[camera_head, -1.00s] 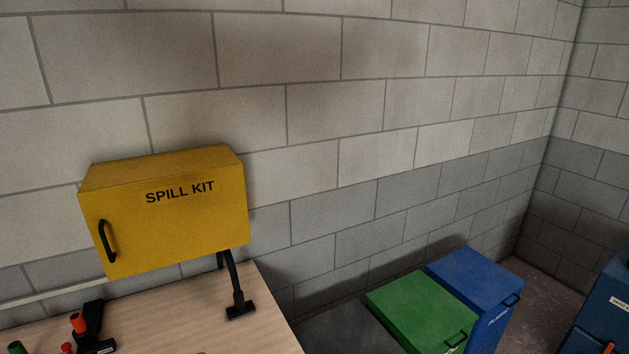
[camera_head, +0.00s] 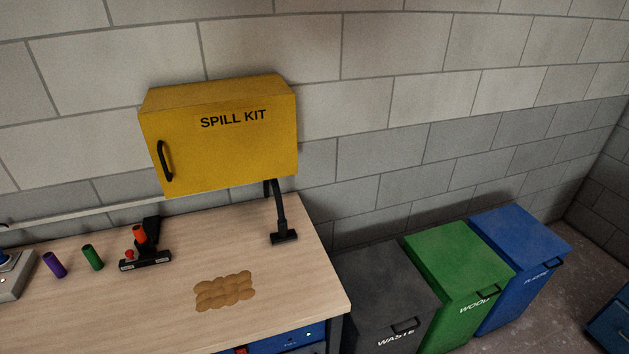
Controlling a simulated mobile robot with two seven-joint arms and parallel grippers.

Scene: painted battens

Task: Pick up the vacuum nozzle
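The vacuum nozzle (camera_head: 284,236) is black, with a flat wide foot. It rests on the wooden workbench (camera_head: 170,310) near the bench's right edge, below the yellow spill kit box. Its black tube (camera_head: 279,205) rises from the foot and runs up behind the lower edge of the box, where the rest is hidden. Neither of my grippers shows in the head view.
The spill kit box (camera_head: 235,155) hangs on the wall above the bench. A brown patch (camera_head: 224,290), a black device with a red-orange part (camera_head: 145,258), a green cylinder (camera_head: 93,257) and a purple cylinder (camera_head: 54,265) are on the bench. Bins (camera_head: 455,255) stand right.

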